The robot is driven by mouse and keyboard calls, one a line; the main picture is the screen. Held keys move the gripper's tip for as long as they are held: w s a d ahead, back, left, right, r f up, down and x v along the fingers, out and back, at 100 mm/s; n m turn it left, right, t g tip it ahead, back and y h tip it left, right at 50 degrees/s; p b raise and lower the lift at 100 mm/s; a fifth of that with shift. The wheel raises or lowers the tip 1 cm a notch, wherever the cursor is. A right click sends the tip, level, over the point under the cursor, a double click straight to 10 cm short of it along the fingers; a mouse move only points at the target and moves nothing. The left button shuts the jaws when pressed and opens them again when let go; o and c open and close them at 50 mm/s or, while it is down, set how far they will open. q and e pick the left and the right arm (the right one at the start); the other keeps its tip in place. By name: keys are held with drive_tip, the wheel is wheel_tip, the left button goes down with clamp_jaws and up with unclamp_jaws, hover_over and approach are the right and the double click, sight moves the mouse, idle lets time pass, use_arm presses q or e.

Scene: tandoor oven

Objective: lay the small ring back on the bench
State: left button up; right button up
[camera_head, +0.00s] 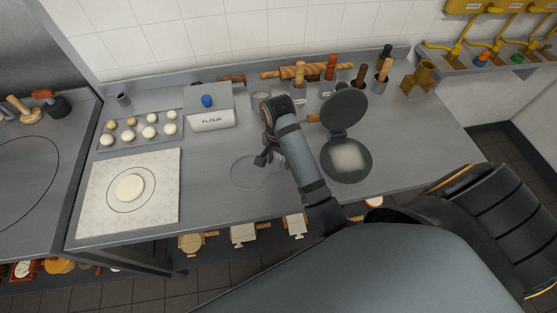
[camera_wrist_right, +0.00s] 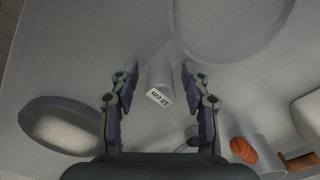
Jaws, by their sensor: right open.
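A thin pale ring (camera_head: 249,186) lies on the grey bench (camera_head: 225,208), and its outline is hard to see against the steel. In the right wrist view a ring (camera_wrist_right: 232,62) shows at the top, cut off by the frame, with a light grip beside it carrying a "10 cm" tag (camera_wrist_right: 159,96). My right gripper (camera_head: 262,160) is low over the bench at the ring's upper edge. It is open, its fingers (camera_wrist_right: 159,68) apart on either side of the tagged grip, apparently without touching it. My left gripper is not in view.
A flour box (camera_head: 210,121) and a tray of dough balls (camera_head: 137,143) stand to the left. A pale board (camera_head: 96,208) carries flattened dough (camera_head: 130,187). An open round press (camera_head: 347,171) stands close right of my forearm. Several wooden-handled tools line the back.

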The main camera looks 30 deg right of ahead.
wheel_tip(320, 180, up, 12)
drive_tip(key=p, duration=1.2)
drive_tip(key=shift+r, duration=0.1)
